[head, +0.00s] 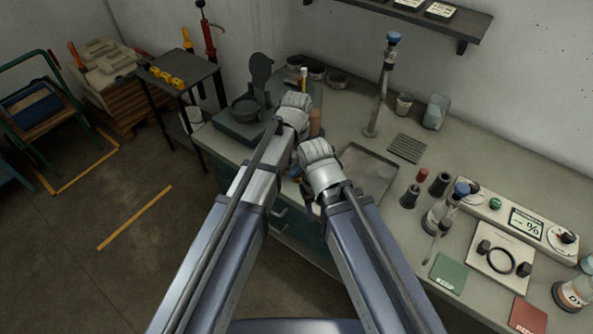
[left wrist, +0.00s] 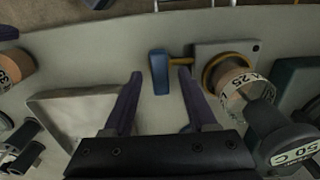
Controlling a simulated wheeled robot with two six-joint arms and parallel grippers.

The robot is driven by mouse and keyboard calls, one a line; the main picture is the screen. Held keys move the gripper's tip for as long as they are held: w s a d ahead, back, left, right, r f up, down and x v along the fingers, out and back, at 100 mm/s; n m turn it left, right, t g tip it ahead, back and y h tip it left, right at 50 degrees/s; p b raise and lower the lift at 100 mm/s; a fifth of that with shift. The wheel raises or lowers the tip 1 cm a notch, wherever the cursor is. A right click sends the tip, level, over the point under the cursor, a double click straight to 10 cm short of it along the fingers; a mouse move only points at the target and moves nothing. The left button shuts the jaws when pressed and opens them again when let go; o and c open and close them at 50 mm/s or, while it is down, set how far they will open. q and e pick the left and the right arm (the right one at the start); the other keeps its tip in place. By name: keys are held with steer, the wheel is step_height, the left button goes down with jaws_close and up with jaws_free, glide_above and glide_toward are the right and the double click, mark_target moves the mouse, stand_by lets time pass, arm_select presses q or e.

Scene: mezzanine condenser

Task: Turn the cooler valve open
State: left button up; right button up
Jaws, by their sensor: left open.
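The cooler valve shows in the left wrist view as a blue handle (left wrist: 159,71) on a short brass stem. The stem runs to a brass ring on a grey block (left wrist: 245,53). My left gripper (left wrist: 158,78) is open, with one purple finger on each side of the blue handle; I cannot tell whether either touches it. In the head view my left gripper (head: 295,112) is over the counter's front part, its fingers mostly hidden, and the valve is hidden behind my arms. My right wrist is close beside it; its fingers cannot be made out.
A shallow metal tray (head: 369,171) lies right of my grippers. A labelled glass cylinder (left wrist: 236,84) and a dark piece marked 50 C (left wrist: 283,139) stand close to the valve. A tall metal stand (head: 380,90) rises behind. Flasks and a control panel (head: 515,222) fill the right.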

arm_select(q)
steer(key=shift+f, duration=0.3)
jaws_close()
stand_by(0.3)
